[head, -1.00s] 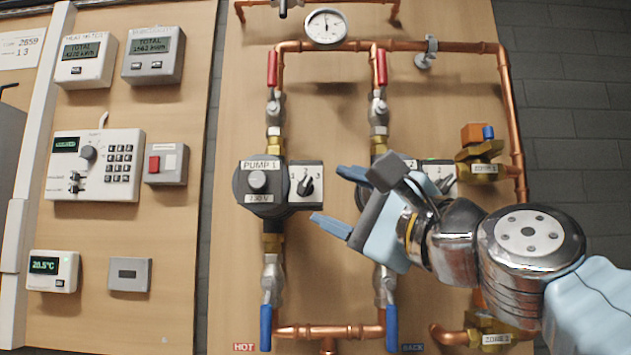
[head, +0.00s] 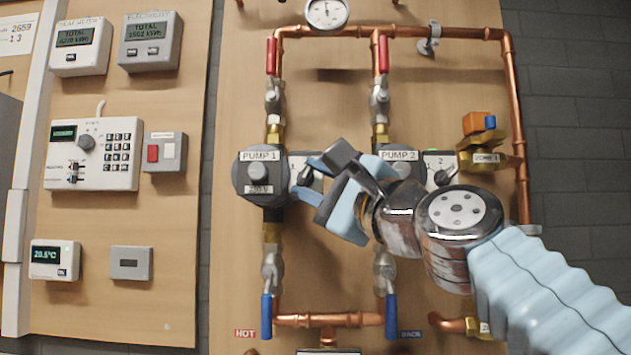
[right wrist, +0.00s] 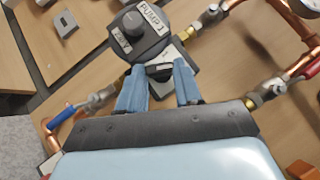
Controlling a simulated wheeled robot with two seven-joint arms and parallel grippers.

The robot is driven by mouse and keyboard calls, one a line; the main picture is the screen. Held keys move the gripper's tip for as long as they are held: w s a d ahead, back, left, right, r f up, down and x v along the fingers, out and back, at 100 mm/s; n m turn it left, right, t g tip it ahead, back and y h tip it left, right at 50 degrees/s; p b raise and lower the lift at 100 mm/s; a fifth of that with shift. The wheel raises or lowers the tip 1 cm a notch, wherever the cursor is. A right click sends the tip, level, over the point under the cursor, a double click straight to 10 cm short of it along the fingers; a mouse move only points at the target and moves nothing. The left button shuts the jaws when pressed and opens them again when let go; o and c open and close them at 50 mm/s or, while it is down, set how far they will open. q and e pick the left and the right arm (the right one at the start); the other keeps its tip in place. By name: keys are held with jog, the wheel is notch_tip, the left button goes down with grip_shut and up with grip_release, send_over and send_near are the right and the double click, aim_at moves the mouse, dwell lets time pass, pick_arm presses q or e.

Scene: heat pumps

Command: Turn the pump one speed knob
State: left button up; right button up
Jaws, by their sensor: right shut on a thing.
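Pump 1 (head: 260,176) is a dark round unit on the left vertical pipe. Its white speed plate is on its right side, with the small black speed knob (head: 305,175) on it. My right gripper (head: 309,180) reaches in from the right, with its blue fingers at this knob. In the right wrist view, the two blue fingers (right wrist: 160,84) stand on either side of the dark knob (right wrist: 160,73), below the pump 1 body (right wrist: 138,33). The gripper is shut on the knob. The fingers partly hide the knob and plate. My left gripper is out of view.
Pump 2 (head: 400,157) and its speed knob (head: 444,176) are behind and beside my right wrist. Copper pipes, red valve handles (head: 271,56) and blue handles (head: 266,316) surround the pumps. A control panel (head: 93,154) is on the left board.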

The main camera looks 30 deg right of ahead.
jog(key=shift+c, duration=0.4)
jog(key=shift+r, duration=0.1)
jog(key=n+g+p, duration=0.1)
jog(key=n+p, duration=0.1)
jog(key=p, duration=0.1)
jog(key=shift+r, duration=0.4)
jog(key=shift+d+f+n+g+y+b, duration=0.15)
jog(key=shift+f+n+g+y+b, duration=0.2)
jog(key=shift+n+g, duration=0.2)
jog(key=shift+r+n+g, duration=0.2)
jog(key=shift+n+g, duration=0.65)
jog(key=shift+n, duration=0.1)
jog(key=o, duration=1)
jog(key=shift+o, duration=0.2)
jog(key=shift+s, duration=0.15)
